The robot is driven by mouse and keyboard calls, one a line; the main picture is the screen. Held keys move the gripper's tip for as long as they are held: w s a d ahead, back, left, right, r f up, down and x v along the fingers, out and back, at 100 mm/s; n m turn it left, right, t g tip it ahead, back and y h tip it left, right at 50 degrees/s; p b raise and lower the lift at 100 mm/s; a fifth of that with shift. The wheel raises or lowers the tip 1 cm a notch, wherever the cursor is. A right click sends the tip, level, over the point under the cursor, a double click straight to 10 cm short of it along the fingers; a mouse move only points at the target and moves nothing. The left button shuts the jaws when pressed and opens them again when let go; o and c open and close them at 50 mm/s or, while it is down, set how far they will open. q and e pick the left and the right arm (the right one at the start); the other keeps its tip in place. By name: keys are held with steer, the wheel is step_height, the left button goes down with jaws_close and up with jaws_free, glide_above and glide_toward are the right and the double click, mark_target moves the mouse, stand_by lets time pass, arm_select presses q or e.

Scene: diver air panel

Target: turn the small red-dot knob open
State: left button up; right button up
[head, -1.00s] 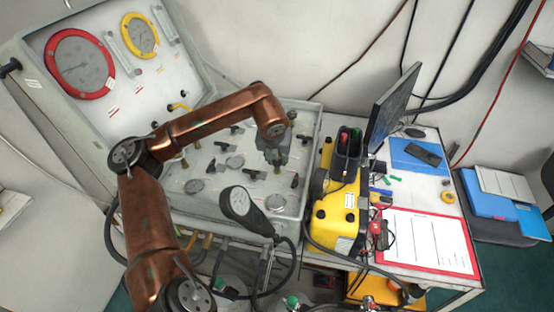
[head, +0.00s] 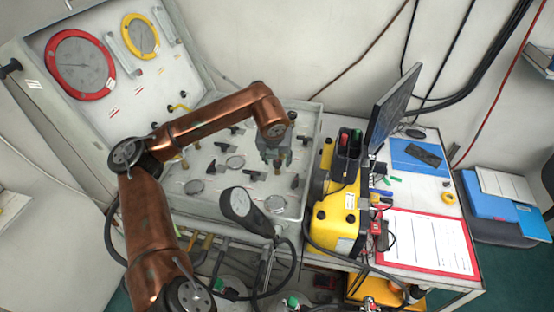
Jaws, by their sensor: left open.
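The air panel (head: 210,198) lies flat in an open grey case, with several black knobs and round gauges on it. My left arm reaches over the panel from the left. My left gripper (head: 277,161) points down over the right part of the panel, open, close above the knobs there. One black knob (head: 252,175) shows just left of and below the gripper, and another black knob (head: 295,181) shows to its right. No red dot is clear enough to pick out at this size, and the gripper hides what lies directly under it. My right gripper is not in view.
The raised lid holds a large red-ringed gauge (head: 80,64) and a yellow-ringed gauge (head: 140,36). A yellow and black unit (head: 338,205) and a monitor (head: 392,107) stand close on the right.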

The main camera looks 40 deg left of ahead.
arm_select(q)
steer(key=v, duration=1.1)
steer(key=shift+s+r, duration=0.15)
steer(key=shift+r, duration=0.2)
steer(key=shift+d, duration=0.1)
